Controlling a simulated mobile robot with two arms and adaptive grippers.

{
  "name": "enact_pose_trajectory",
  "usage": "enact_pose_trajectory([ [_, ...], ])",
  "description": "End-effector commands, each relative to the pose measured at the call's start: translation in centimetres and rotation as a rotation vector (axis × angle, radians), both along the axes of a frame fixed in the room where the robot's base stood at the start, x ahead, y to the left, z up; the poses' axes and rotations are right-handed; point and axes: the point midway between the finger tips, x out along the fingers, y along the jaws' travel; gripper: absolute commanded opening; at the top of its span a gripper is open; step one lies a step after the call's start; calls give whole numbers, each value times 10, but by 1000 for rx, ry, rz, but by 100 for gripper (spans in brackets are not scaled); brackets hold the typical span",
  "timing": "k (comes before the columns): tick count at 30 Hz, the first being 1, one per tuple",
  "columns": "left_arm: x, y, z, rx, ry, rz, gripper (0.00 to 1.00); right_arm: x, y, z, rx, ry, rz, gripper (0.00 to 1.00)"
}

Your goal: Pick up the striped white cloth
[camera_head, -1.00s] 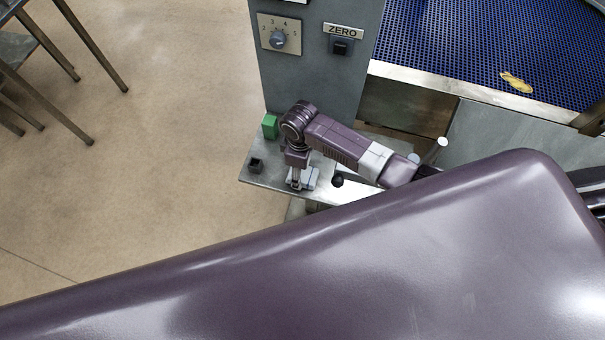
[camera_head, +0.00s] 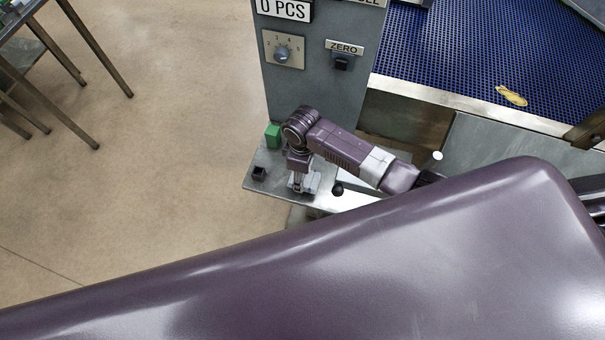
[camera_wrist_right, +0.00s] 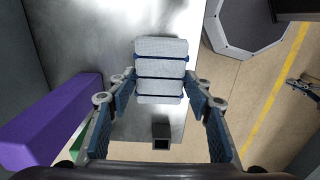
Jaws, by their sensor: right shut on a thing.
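The striped white cloth (camera_wrist_right: 160,88) is a folded white bundle with dark blue stripes. In the wrist view it sits between the two fingers of my right gripper (camera_wrist_right: 160,78), which is shut on it. In the head view my right gripper (camera_head: 298,184) points down at the metal ledge, and part of the pale cloth (camera_head: 312,183) shows beside the fingers. I cannot tell whether the cloth touches the ledge.
On the metal ledge (camera_head: 275,162) stand a green block (camera_head: 273,134) and a small black cube (camera_head: 259,173). A grey panel (camera_head: 312,85) with a dial rises behind. A purple bar (camera_wrist_right: 52,122) lies left in the wrist view. Blue mesh belt (camera_head: 450,55) is at upper right.

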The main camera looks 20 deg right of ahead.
Motion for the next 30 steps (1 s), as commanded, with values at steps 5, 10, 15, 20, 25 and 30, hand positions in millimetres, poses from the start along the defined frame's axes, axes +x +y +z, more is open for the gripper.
enact_pose_trajectory([
  [5, 0, 0, 39, 0, 0, -1, 0, 0, 0, 37, 0, 0, 0, 23],
  [10, -1, 0, 47, -1, 0, -1, 0, 2, 1, 74, 4, -5, 2, 23],
  [15, -2, 0, 46, 0, 3, -1, 0, 1, 1, 115, 2, -5, 2, 23],
  [20, -2, 0, 46, 0, 4, -1, 0, 1, 0, 147, 1, -3, 1, 23],
  [25, -3, 0, 46, 0, 4, -1, 0, 1, 1, 163, 2, -1, 1, 23],
  [30, -3, 0, 46, 0, 4, -1, 0, 0, 0, 169, 1, -1, 0, 23],
])
